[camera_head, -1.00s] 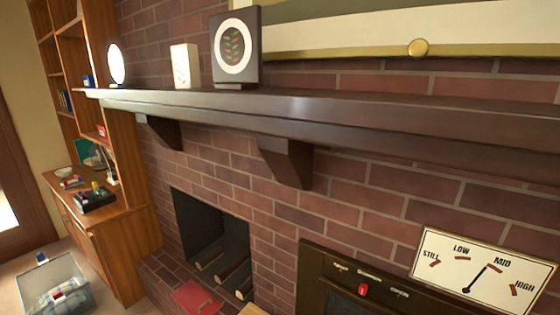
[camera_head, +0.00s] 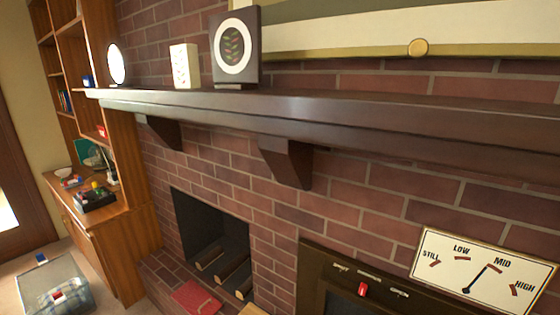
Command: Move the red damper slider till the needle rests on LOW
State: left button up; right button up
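The red damper slider (camera_head: 362,289) sits on a dark panel (camera_head: 318,262) at the lower right, below a row of small pale labels too small to read. The dial (camera_head: 450,262) is a cream plate to its right, marked STILL, LOW, MID and HIGH. Its dark needle (camera_head: 477,277) points up and right, between LOW and MID and closer to MID. Neither of my grippers shows in the head view.
A dark mantel shelf (camera_head: 330,110) on brackets juts out above the panel and dial. A fireplace opening (camera_head: 205,225) with logs lies left of the panel. A wooden cabinet (camera_head: 125,225) and a clear bin (camera_head: 52,285) are at far left.

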aim_at(362, 290)
jog(key=z, duration=1)
